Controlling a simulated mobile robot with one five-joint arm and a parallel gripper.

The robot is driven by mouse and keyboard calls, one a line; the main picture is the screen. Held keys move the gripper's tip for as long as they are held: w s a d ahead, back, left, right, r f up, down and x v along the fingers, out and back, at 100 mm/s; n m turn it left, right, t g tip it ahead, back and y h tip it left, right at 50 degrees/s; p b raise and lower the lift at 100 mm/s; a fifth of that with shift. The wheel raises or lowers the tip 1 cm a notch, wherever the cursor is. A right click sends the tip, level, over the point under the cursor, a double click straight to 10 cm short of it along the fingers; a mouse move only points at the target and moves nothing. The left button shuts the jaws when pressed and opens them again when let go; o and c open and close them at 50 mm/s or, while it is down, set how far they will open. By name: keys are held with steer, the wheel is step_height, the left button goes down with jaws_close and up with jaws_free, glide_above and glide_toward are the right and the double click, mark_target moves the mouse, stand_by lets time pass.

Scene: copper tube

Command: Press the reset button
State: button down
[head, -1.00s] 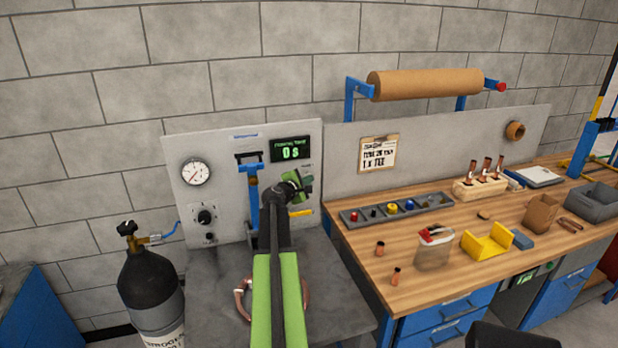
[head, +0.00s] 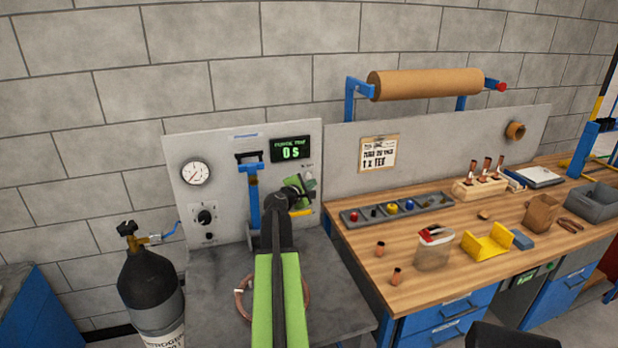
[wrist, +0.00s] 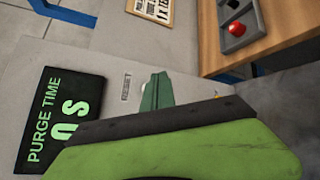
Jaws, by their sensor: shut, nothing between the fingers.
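The purge panel (head: 222,170) stands at the back left, with a black display (head: 291,149) reading "PURGE TIME 0 S". That display also shows at the left of the wrist view (wrist: 60,120). My gripper (head: 304,187) is in front of the panel's right part, below the display. In the wrist view its green fingers (wrist: 156,92) are shut and empty, pointing at the panel. A small label (wrist: 126,87) is beside the fingertips. A pale rounded edge, possibly the reset button (wrist: 144,87), shows beside the fingers; the rest is hidden. I cannot tell whether they touch.
A yellow lever (head: 302,212) is just below my gripper. A gauge (head: 195,173) and a knob (head: 205,216) are at the panel's left. A copper coil (head: 242,298) lies on the grey bench under my arm. A gas cylinder (head: 150,285) stands left.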

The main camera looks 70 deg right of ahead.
steer(key=s+a, duration=0.2)
steer(key=a, duration=0.1)
steer(key=shift+s, duration=0.2)
steer(key=shift+d, duration=0.1)
stand_by(0.5)
steer(key=w+a+f+m+t+y, duration=0.15)
steer(key=w+a+f, duration=0.25)
steer(key=w+a, duration=0.6)
steer(key=w+a+f+m+t+y, duration=0.1)
steer(key=w+a+f+m+y, duration=0.2)
steer(key=w+a, duration=0.7)
steer(key=w+a+f+t+y, duration=0.1)
steer(key=w+a+f+y, duration=0.2)
steer(key=w+a+f, duration=0.7)
steer(key=a+y, duration=0.4)
steer(key=a, duration=2)
steer(key=s+a+f+g+y, duration=0.1)
steer(key=s+a+g+y, duration=0.1)
steer(key=a, duration=2.1)
steer(key=shift+s+f+m+y, duration=0.2)
steer(key=shift+s+m+y, duration=0.3)
steer(key=shift+y, duration=0.45)
